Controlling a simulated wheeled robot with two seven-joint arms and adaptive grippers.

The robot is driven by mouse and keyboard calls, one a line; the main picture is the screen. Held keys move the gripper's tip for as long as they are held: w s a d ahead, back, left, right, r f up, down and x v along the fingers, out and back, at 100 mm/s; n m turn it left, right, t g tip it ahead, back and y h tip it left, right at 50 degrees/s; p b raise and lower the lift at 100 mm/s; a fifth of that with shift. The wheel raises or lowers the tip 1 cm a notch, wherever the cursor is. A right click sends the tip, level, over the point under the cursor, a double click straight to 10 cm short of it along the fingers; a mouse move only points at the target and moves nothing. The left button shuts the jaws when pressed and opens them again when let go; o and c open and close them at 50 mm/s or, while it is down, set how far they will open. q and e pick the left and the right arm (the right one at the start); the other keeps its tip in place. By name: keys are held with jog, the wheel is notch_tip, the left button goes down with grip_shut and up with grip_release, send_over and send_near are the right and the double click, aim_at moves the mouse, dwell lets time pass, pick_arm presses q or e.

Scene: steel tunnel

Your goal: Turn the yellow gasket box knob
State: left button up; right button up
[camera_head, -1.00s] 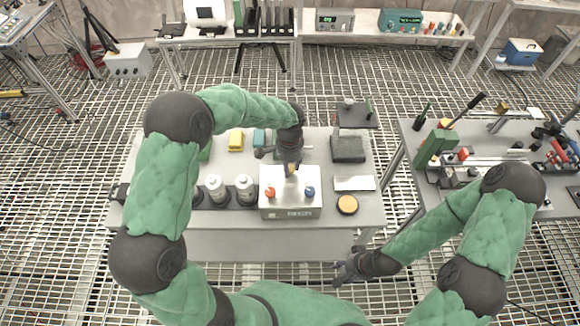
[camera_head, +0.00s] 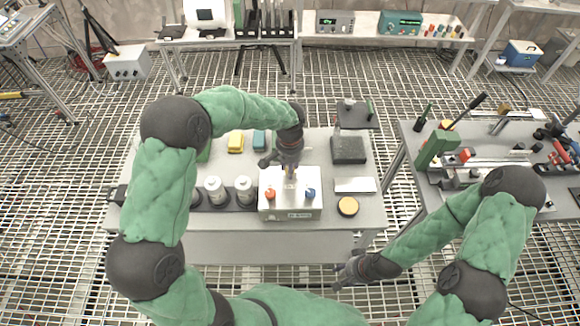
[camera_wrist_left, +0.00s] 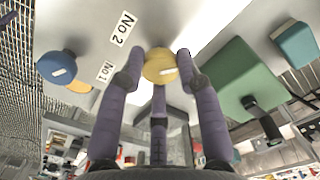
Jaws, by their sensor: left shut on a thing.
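The gasket box (camera_head: 305,211) is a light box on the workbench with several knobs on top. Its yellow knob (camera_wrist_left: 160,66) sits between the purple-grey fingers of my left gripper (camera_wrist_left: 159,72) in the left wrist view; the fingers are shut on it. In the head view my left gripper (camera_head: 290,174) points down at the middle of the box top and hides the yellow knob. An orange-red knob (camera_head: 270,194) is to the left, a blue knob (camera_head: 310,193) to the right. My right gripper (camera_head: 347,273) hangs empty in front of the bench; its opening is unclear.
White-topped canisters (camera_head: 245,184) stand close left of the box. A yellow-topped disc (camera_head: 347,206) and a flat pale plate (camera_head: 354,185) lie to its right. A dark block (camera_head: 348,149), a yellow block (camera_head: 235,141) and a teal block (camera_head: 259,140) are behind. A tool table (camera_head: 490,205) stands right.

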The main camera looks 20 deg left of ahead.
pick_arm(q)
jog(key=o, duration=1.1)
jog(key=shift+o, duration=0.2)
jog(key=shift+r, duration=0.1)
notch_tip(320, 180, up, 12)
